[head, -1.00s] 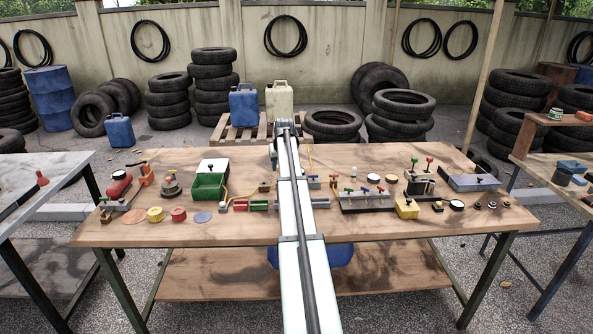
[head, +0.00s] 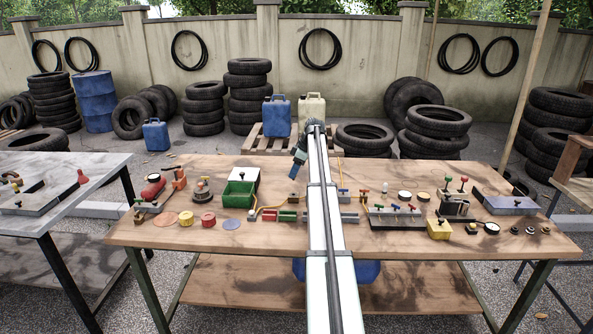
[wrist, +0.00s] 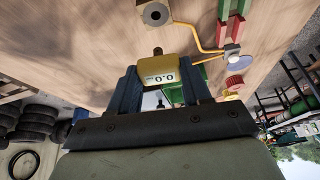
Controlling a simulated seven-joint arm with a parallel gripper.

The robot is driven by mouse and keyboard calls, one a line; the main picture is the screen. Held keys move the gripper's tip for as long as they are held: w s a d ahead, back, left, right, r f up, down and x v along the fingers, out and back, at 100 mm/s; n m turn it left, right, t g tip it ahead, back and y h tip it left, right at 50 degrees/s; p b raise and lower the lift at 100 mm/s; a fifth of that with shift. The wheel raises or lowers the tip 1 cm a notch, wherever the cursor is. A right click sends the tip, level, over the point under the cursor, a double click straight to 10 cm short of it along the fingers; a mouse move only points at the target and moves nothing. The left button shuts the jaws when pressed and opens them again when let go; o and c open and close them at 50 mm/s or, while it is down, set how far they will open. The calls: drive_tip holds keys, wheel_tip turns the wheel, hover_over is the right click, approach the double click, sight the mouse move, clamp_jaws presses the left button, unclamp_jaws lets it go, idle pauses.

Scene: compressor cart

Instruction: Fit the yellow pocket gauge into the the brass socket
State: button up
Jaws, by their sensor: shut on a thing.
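My gripper (wrist: 161,78) is shut on the yellow pocket gauge (wrist: 155,66), which sits between its two blue fingers in the wrist view. The gauge's display reads 0.0, upside down in the picture, and a short brown stub sticks out beyond its body. A brownish block with a dark round hole (wrist: 155,13) lies ahead of the stub, apart from it; it may be the brass socket, but I cannot be sure. In the head view, a blue finger of my gripper (head: 298,167) shows left of my arm, above the table's back part. The gauge is hidden there.
The wooden table (head: 200,243) is crowded. A valve block (head: 396,218) and a yellow box (head: 438,230) stand to the right. The table's front strip is clear.

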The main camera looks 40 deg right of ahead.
drive_tip(key=shift+n, duration=0.7)
drive_tip(key=shift+f, duration=0.2)
hover_over(292, 194)
drive_tip(key=s, duration=0.2)
drive_tip(key=shift+w+d+f, duration=0.15)
drive_tip(key=shift+f, duration=1.2)
drive_tip(key=shift+w+d+f, duration=0.1)
drive_tip(key=shift+f, duration=1.25)
drive_tip(key=shift+f, duration=1.65)
drive_tip(key=o, duration=1.1)
drive_tip(key=v, duration=1.3)
drive_tip(key=shift+w+d+r, duration=0.1)
drive_tip(key=shift+d+r, duration=0.2)
drive_tip(key=shift+r, duration=0.05)
